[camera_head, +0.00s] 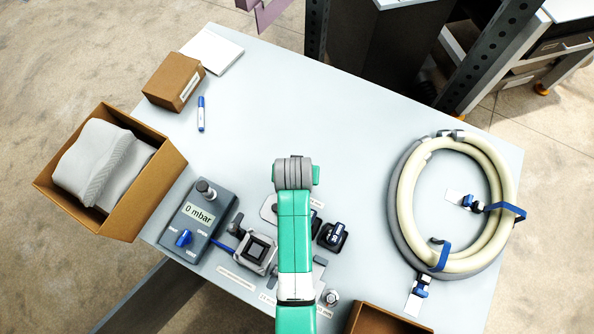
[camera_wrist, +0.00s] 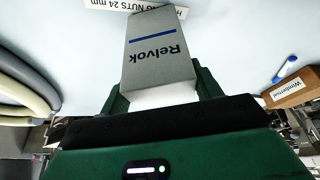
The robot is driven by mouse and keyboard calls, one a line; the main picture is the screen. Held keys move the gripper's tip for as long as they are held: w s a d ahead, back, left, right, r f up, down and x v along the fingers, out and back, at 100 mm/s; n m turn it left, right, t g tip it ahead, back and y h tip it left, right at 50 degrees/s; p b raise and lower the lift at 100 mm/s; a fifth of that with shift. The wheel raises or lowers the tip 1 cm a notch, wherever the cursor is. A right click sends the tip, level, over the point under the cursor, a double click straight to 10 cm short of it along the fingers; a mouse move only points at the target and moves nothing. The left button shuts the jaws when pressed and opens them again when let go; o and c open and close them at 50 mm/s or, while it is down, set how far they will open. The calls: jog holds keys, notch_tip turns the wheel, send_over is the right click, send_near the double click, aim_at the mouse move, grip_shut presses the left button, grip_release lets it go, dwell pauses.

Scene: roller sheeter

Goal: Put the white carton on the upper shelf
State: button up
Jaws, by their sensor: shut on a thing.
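In the wrist view, the white carton (camera_wrist: 158,50) carries a blue stripe and the word Relvok, which appears upside down. My gripper (camera_wrist: 160,88) is shut on it, with one green finger on each side. Its front face looks grey in shade, and its near end is bright white. A pale surface lies behind it; I cannot tell how far below. In the head view my green arm reaches over the lower middle of the table, hiding the carton and gripper. No upper shelf can be made out clearly.
The table (camera_head: 335,110) is clear across its back middle. A coiled hose (camera_head: 405,205) lies right. Dark perforated posts (camera_head: 488,58) stand behind.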

jog(key=shift+f, duration=0.25)
jog(key=o, duration=1.1)
jog(key=shift+f, duration=0.1)
jog(key=v, duration=1.2)
jog(key=shift+p, duration=0.3)
